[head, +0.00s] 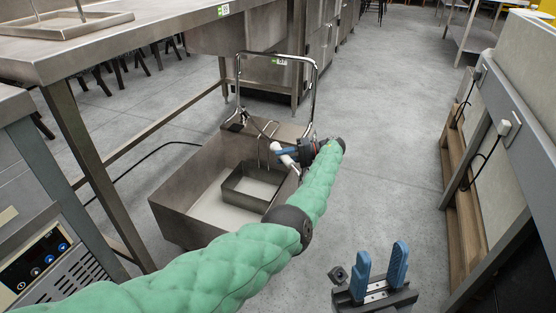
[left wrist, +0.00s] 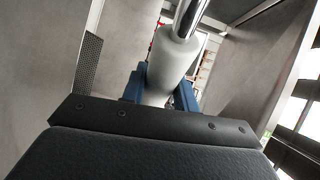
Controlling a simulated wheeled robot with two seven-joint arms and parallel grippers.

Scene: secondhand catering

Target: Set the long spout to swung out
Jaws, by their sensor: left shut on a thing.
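The long spout appears to be the thin chrome tube with a white sleeve (head: 280,150) over the steel basin (head: 180,200). In the left wrist view the white sleeve (left wrist: 168,65) stands between two blue fingers, with the bright chrome tube running on above it. My left gripper (head: 286,152) is shut on the white sleeve, over the basin's back right part. The arm and gripper hide part of the spout, so its full direction cannot be told. My right gripper (head: 381,258) is open and empty, with its blue fingers apart, over the floor at lower right.
A chrome hoop (head: 278,55) rises behind the basin. A smaller steel compartment (head: 250,188) sits inside the basin. A steel table (head: 150,42) stands at left, a control panel (head: 38,258) at lower left. A wooden-framed unit (head: 465,200) lines the right. The middle floor is clear.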

